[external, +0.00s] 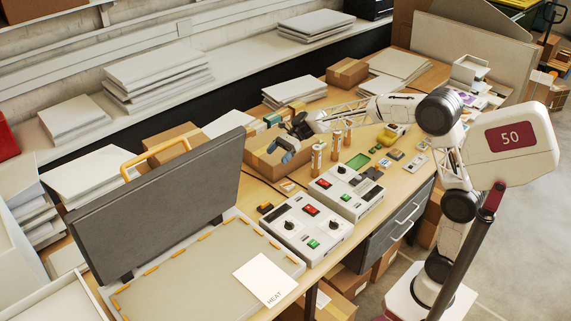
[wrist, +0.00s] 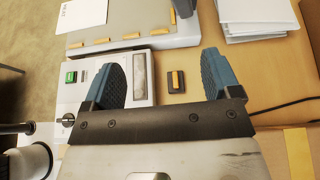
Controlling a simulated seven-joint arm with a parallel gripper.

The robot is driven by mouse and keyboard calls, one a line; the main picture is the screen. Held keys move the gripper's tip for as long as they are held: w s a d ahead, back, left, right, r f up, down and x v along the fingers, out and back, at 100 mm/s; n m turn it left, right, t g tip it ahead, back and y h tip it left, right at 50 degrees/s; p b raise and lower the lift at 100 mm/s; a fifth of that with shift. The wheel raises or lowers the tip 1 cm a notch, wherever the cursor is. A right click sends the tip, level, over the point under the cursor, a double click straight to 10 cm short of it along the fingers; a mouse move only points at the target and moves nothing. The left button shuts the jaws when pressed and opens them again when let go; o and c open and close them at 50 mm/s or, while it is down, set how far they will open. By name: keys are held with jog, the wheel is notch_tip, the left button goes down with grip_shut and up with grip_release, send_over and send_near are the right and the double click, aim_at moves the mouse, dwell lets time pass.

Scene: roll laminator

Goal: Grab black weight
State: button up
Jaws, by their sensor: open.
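A small black block with a tan strip on top, which looks like the black weight (wrist: 176,82), lies on the wooden table in the wrist view. It is beside a white control box (wrist: 139,80) and appears between my two blue fingers. My gripper (wrist: 162,65) is open, with nothing between its pads. In the external view my gripper (external: 287,150) is above the table near a cardboard box. A small dark block (external: 265,208) at the left of the nearer control box (external: 306,228) seems to be the same weight.
The grey press (external: 160,205) stands with its lid raised and a HEAT sheet (external: 265,279) on its bed. An open cardboard box (external: 262,160), orange-brown cylinders (external: 336,145) and a second control box (external: 346,192) crowd the table. White sheets are stacked (wrist: 257,15) near the weight.

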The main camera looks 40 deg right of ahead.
send_near(265, 207)
jog(key=shift+w+a+f, duration=0.2)
jog(key=shift+a, duration=0.4)
jog(key=shift+x, duration=1.3)
jog(key=shift+r, duration=0.1)
jog(key=shift+x, duration=2.6)
jog(key=shift+w, duration=0.2)
